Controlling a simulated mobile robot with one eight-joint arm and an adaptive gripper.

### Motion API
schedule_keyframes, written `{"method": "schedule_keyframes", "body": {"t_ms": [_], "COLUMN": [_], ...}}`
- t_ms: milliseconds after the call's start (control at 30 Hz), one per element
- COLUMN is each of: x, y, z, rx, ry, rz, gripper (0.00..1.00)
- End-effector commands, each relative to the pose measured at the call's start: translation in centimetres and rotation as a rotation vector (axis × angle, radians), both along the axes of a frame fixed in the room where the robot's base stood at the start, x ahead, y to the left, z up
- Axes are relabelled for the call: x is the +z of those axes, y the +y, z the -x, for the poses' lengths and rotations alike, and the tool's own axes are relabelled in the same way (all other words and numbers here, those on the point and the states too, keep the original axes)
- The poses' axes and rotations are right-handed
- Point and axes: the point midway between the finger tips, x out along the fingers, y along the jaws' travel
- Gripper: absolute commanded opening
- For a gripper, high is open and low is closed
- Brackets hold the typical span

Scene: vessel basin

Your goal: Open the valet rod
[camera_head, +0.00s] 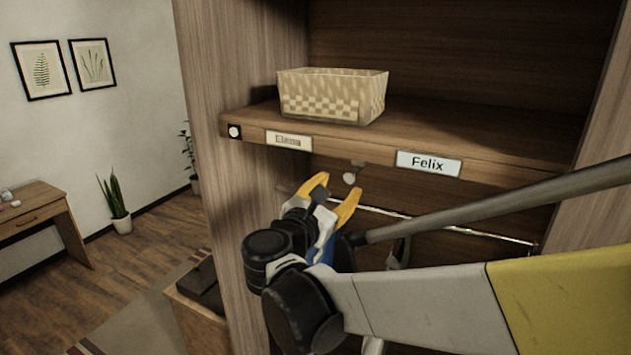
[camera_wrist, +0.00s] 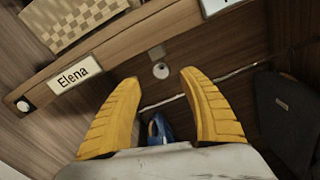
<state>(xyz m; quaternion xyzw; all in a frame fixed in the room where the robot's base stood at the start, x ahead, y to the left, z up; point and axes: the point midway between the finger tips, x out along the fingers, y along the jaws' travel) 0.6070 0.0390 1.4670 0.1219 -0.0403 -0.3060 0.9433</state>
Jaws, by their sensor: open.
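The valet rod shows as a small round pale knob (camera_head: 349,178) on a short mount under the shelf's front edge, between the two name labels. In the wrist view the knob (camera_wrist: 161,71) sits between my fingertips in the picture, with its square mount just above it. My gripper (camera_head: 338,188) has two yellow fingers spread apart, just below and in front of the knob. The wrist view also shows the fingers (camera_wrist: 160,79) open with nothing held. Whether either finger touches the knob cannot be told.
A wicker basket (camera_head: 325,97) stands on the wooden shelf (camera_head: 455,122). Labels read Elena (camera_head: 289,141) and Felix (camera_head: 429,163). A thin rail (camera_head: 450,228) crosses the compartment below. A dark hanging item (camera_wrist: 285,120) is at right in the wrist view. The cabinet's side panel (camera_head: 228,75) stands left.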

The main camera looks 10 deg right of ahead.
Motion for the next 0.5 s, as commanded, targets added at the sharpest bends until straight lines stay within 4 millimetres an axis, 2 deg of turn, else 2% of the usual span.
{"method": "schedule_keyframes", "body": {"t_ms": [33,233,500], "x": [0.0,0.0,0.0], "y": [-0.8,-3.0,-4.1], "z": [-0.9,-3.8,-5.5], "rx": [-0.005,-0.004,0.0], "ry": [0.0,0.0,0.0], "rz": [-0.001,-0.003,-0.004], "gripper": [0.5,0.5,0.5]}}
